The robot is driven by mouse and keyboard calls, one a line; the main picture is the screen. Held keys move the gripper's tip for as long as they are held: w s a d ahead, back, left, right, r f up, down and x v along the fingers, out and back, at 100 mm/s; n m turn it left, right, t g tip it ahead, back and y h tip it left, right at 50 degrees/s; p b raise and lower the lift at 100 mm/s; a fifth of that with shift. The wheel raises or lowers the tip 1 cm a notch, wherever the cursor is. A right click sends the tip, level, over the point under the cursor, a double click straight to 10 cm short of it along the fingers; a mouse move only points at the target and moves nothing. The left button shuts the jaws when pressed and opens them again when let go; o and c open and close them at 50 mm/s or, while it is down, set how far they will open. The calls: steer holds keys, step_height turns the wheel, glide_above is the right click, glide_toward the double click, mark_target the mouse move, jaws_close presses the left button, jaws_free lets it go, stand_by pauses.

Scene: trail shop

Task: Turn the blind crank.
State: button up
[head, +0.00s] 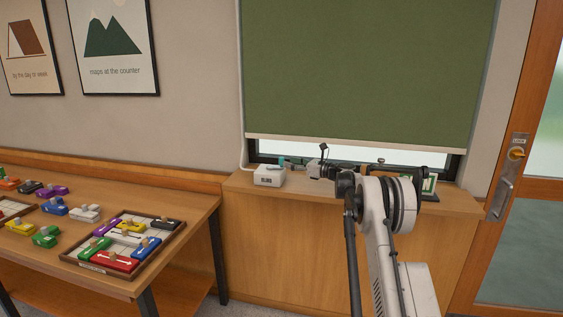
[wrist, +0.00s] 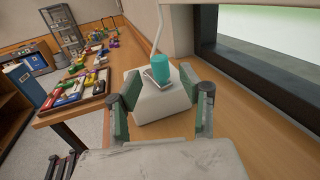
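The blind crank's white box (head: 269,177), with dark lettering on its front, stands on the wooden sill left of the window. In the wrist view the box (wrist: 158,104) carries a small metallic crank arm (wrist: 159,74) and an upright teal knob (wrist: 187,75). My gripper (head: 302,164) is just right of the box in the head view. In the wrist view my gripper (wrist: 168,92) is open, its fingers apart on either side of the box's image. The green blind (head: 365,70) covers most of the window.
A table (head: 203,212) with colored blocks and trays stands at left. A green-and-white sign (head: 430,182) stands on the sill (wrist: 240,125) behind my arm. The window frame (wrist: 232,68) rises along the sill's right in the wrist view. A door (head: 513,190) is at right.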

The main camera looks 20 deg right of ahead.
mark_target(281, 165)
steer(key=shift+x, duration=2.5)
steer(key=shift+c, duration=0.5)
jaws_close()
